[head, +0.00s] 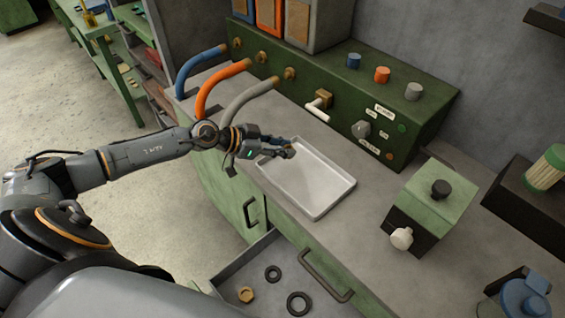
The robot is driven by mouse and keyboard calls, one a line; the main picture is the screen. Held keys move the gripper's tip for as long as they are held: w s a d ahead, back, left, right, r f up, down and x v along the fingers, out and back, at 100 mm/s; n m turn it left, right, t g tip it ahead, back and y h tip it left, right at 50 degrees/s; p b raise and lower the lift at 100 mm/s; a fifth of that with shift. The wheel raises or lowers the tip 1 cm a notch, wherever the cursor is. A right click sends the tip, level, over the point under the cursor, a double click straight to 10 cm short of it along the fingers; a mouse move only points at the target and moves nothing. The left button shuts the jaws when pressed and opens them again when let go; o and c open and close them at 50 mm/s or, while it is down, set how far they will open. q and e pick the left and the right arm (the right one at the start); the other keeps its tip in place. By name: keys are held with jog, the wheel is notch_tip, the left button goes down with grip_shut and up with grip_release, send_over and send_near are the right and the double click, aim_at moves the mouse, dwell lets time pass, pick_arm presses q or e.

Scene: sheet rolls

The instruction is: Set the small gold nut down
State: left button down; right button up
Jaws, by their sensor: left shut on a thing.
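My left gripper (289,150) is over the back left end of a pale shallow tray (325,203) on the grey counter. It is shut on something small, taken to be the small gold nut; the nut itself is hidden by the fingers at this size. I cannot tell how far above the tray the fingertips are. Another gold nut (246,294) lies in the open drawer below the counter. My right gripper is not in view.
The open drawer (228,279) also holds two dark rings (299,303). Blue, orange and grey hoses (250,95) rise behind my left gripper. A green panel (335,90) with knobs backs the counter. A green box (430,205) stands at right. Most of the tray is bare.

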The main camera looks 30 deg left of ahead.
aim_at(282, 163)
pick_arm(q)
jog(key=shift+w+a+f+b, duration=0.15)
jog(key=shift+w+a+f, duration=0.15)
jog(key=shift+w+f, duration=0.25)
jog(key=shift+w+a+f+b, duration=0.15)
jog(key=shift+w+a+f, duration=0.2)
jog(key=shift+f, duration=0.3)
jog(key=f, duration=0.3)
jog(key=shift+w+f+b, duration=0.2)
jog(key=shift+f+b, duration=0.05)
jog(key=shift+b, duration=0.1)
jog(key=c, duration=1.4)
grip_release()
jog(key=shift+o, duration=0.2)
jog(key=shift+s, duration=0.1)
jog(key=v, duration=1)
jog(key=shift+f, duration=0.15)
jog(key=shift+v, duration=0.95)
jog(key=shift+r, duration=0.2)
